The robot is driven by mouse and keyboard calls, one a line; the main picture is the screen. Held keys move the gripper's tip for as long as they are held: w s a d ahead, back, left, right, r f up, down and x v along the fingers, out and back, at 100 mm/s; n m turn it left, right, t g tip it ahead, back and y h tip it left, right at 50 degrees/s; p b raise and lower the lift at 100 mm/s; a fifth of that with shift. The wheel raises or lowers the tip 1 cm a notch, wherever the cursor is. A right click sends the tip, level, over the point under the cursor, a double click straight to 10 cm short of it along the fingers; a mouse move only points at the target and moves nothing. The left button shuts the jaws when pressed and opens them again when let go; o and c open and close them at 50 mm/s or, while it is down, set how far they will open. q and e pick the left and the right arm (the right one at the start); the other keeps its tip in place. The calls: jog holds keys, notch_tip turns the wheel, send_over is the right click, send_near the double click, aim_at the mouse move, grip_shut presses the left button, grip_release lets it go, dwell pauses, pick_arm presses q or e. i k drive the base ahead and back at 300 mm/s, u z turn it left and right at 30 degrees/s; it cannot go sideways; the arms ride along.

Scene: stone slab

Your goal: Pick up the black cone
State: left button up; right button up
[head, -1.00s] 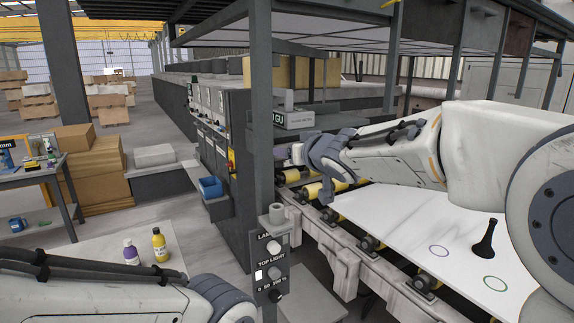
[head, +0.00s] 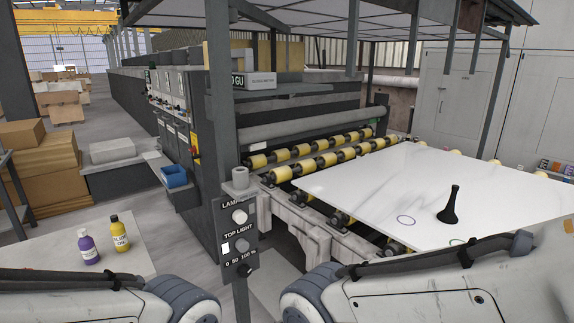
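The black cone (head: 450,207) stands upright on the white stone slab (head: 370,185), at the right of the head view. It has a wide base and a narrow neck. A dark ring mark (head: 406,220) is drawn on the slab to its left, and a green ring mark shows partly just below it. My two arms come in along the bottom edge, the right one below the slab and the cone. Neither gripper shows in the head view.
The slab rests on a conveyor with yellow rollers (head: 322,161). A post with a control panel (head: 238,240) stands in front of it, near the middle. A purple bottle (head: 84,247) and a yellow bottle (head: 119,235) stand on a pale table at the left.

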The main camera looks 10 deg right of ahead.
aim_at(447, 216)
jog(key=z, duration=0.95)
jog(key=i, duration=2.75)
jog(key=z, duration=0.25)
